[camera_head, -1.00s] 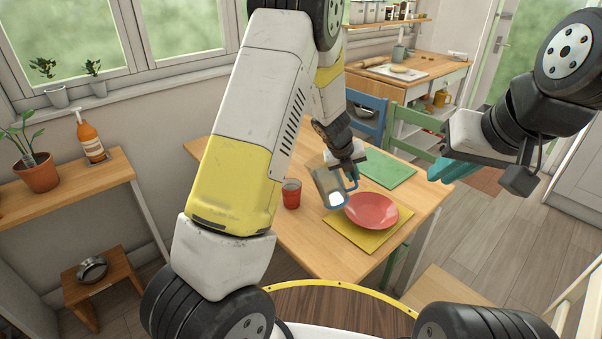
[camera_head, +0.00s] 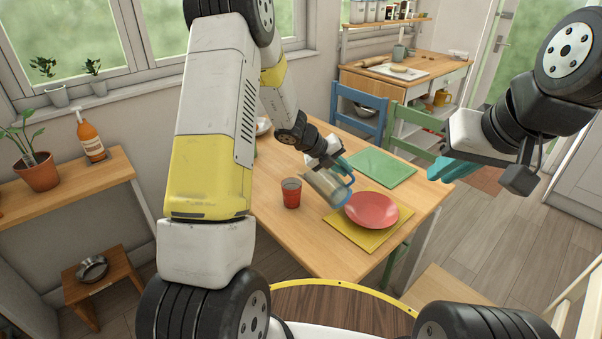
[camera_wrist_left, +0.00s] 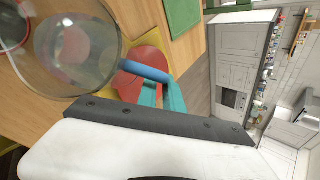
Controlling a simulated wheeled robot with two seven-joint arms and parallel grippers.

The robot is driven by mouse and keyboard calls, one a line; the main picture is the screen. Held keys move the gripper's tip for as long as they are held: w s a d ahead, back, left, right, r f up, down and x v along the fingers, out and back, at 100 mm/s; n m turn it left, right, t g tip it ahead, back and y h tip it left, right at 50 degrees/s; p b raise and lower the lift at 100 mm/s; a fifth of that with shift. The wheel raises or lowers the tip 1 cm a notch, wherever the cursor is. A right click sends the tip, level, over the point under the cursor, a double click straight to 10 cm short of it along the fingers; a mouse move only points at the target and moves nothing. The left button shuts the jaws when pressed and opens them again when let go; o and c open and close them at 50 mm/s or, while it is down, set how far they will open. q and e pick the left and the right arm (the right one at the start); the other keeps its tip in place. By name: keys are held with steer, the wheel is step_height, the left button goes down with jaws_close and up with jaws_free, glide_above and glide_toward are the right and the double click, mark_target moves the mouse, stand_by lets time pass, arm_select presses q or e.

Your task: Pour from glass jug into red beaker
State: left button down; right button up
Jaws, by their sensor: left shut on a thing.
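The glass jug (camera_head: 322,188) with a blue handle is tilted and held above the worktop, between the red beaker and the red plate. My left gripper (camera_head: 340,168) is shut on its blue handle; the handle (camera_wrist_left: 146,71) and teal fingers (camera_wrist_left: 162,95) also show in the left wrist view. The red beaker (camera_head: 291,193) stands upright on the table, left of the jug and apart from it. Part of a red rim (camera_wrist_left: 12,28) shows at the left wrist view's edge. My right gripper (camera_head: 452,169) is away at the right; its finger gap is unclear.
A red plate (camera_head: 371,210) lies on a yellow mat (camera_head: 345,233), close right of the jug. A green mat (camera_head: 381,167) lies behind. Blue (camera_head: 362,118) and green (camera_head: 418,130) chairs stand beyond the table. The table (camera_head: 300,240) is clear in front of the beaker.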

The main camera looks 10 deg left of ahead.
arm_select(q)
steer(key=shift+w+a+r+h, duration=0.1)
steer(key=shift+a+r+h, duration=0.05)
steer(key=shift+r+h, duration=0.4)
steer(key=shift+a+r+n+h+p, duration=0.2)
steer(key=shift+a+n+h+p, duration=0.15)
steer(key=shift+h+p, duration=0.45)
stand_by(2.6)
